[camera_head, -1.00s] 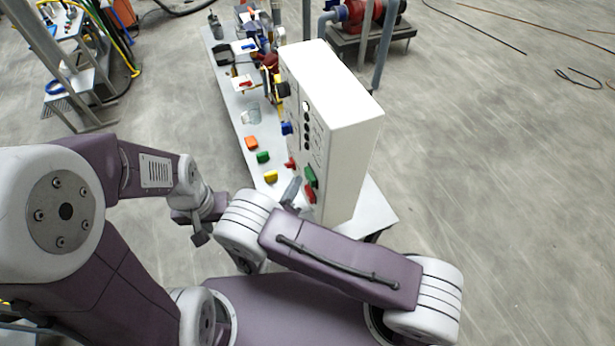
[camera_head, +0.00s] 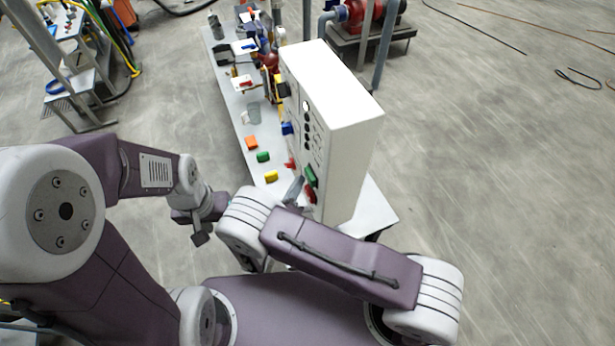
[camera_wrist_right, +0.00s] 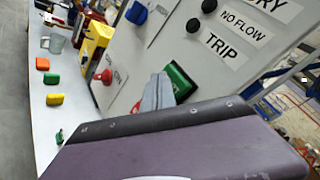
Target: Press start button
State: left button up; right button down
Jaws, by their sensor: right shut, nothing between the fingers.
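The white control cabinet (camera_head: 346,125) stands on the bench. On its front face are a green button (camera_head: 311,176) and a red button (camera_head: 310,194) just below it. My right gripper (camera_head: 297,184) is shut and empty, with its tips close to the green button. In the right wrist view the gripper (camera_wrist_right: 160,85) points at the cabinet face beside the green button (camera_wrist_right: 181,80); I cannot tell whether they touch. A red knob (camera_wrist_right: 106,77) sits to the left. My left gripper (camera_head: 200,232) hangs left of the bench, and its jaw state is unclear.
The bench (camera_head: 244,126) carries an orange block (camera_head: 251,143), a green block (camera_head: 263,157) and a yellow block (camera_head: 271,176) in front of the cabinet. A grey cup (camera_head: 254,116) stands farther back. Open floor lies right of the cabinet.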

jog(key=shift+w+d, duration=0.2)
jog(key=shift+d, duration=0.45)
dwell(0.6)
jog(key=shift+a, duration=0.2)
jog(key=shift+s+a+b, duration=0.3)
jog(key=shift+a, duration=0.5)
